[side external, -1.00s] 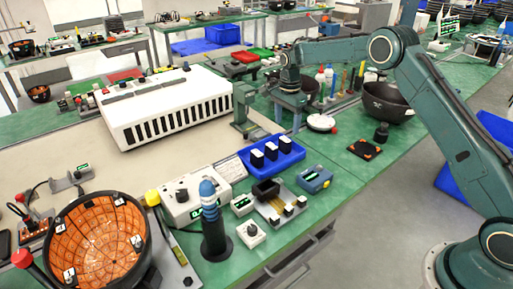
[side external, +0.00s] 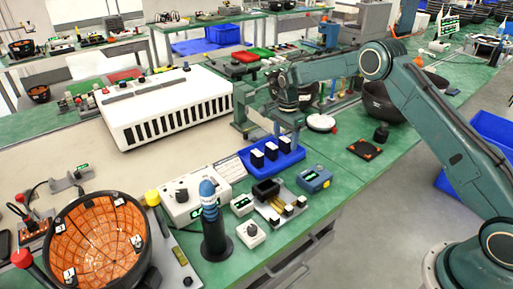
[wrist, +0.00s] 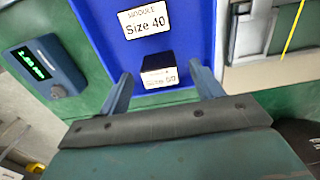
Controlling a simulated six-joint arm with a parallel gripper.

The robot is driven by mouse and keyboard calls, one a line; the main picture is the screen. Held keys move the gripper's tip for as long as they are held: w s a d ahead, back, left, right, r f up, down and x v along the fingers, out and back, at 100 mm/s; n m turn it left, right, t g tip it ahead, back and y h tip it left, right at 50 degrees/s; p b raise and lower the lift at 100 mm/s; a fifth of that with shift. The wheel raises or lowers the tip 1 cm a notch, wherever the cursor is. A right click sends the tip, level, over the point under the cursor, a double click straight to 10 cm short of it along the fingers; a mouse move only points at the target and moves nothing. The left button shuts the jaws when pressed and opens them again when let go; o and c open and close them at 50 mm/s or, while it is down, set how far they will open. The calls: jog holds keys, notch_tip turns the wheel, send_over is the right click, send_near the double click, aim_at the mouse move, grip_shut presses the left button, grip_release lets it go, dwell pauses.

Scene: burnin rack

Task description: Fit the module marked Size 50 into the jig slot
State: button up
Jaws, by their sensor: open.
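A blue tray (side external: 262,170) holds three black modules with white labels, standing in a row. My gripper (side external: 286,131) is open just above the tray's far-right end, over the rightmost module (side external: 285,144). In the wrist view my gripper (wrist: 160,70) has its fingers apart, one on each side of a black module (wrist: 158,62). That module's label starts with "Size", but its number is too blurred to read surely. A module label reading "Size 40" (wrist: 144,20) lies beyond it. The jig (side external: 288,203), with a black open-topped block (side external: 266,188), stands in front of the tray.
A blue device with a display (side external: 314,180) sits right of the jig. A white control box (side external: 186,208), a dark blue-topped cylinder (side external: 213,235) and a knob box (side external: 251,235) stand left and in front. A large white vented unit (side external: 170,105) is behind. Green bench right of the tray is mostly clear.

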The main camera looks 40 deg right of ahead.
aim_at(285, 139)
dwell(0.5)
jog(key=c, duration=1.1)
jog(key=shift+o, duration=0.2)
notch_tip(285, 139, up, 20)
dwell(0.4)
